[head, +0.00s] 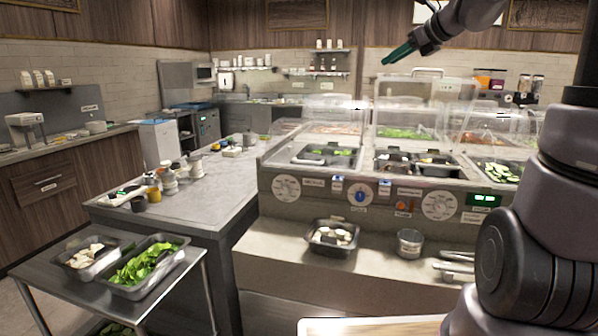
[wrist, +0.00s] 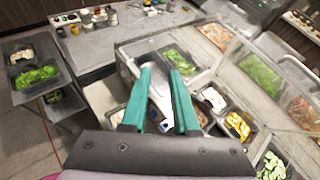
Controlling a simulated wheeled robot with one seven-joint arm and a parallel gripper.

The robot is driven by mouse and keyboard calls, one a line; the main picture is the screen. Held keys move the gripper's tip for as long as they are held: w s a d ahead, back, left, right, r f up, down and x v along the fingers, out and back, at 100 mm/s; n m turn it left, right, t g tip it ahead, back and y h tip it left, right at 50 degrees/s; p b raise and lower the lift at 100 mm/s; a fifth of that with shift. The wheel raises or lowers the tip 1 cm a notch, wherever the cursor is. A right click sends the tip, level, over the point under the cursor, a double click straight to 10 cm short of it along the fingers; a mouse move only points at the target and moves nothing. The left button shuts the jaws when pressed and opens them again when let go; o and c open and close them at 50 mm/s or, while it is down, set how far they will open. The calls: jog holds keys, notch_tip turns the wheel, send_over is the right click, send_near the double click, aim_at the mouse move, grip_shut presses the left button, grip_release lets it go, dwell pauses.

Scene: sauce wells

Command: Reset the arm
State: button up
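My gripper (head: 398,54) is raised high above the sauce-well counter in the head view, with green fingers pointing down and left. In the wrist view my gripper (wrist: 158,88) shows two green fingers spread apart with a gap between them. Nothing is seen held between them. Below it lies the prep counter (head: 248,180) with clear lids and several food wells. My arm rises along the right side of the head view.
A steel cart (head: 60,290) with a pan of greens (head: 145,264) stands at the lower left. A black tray (head: 333,237) and a metal tin (head: 410,243) sit on the front ledge. Clear lids (head: 425,100) stand raised over the wells. The air around my gripper looks free.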

jog(key=s+a+f+n+g+h, duration=0.1)
jog(key=s+a+f+n+g, duration=0.1)
jog(key=s+n, duration=0.55)
jog(key=s+a+f+n+g+h, duration=0.1)
jog(key=s+a+f+n, duration=0.15)
jog(key=s+n, duration=0.5)
jog(key=s+d+f+n+h, duration=0.1)
jog(key=s+f+n, duration=0.2)
jog(key=s, duration=0.3)
jog(key=s+d+f+n+h, duration=0.1)
jog(key=s+d+f+n, duration=0.1)
jog(key=s+n, duration=0.4)
jog(key=shift+s+d+f+g+h, duration=0.25)
jog(key=shift+s+f+g, duration=0.2)
jog(key=shift+s, duration=0.35)
jog(key=shift+a, duration=0.15)
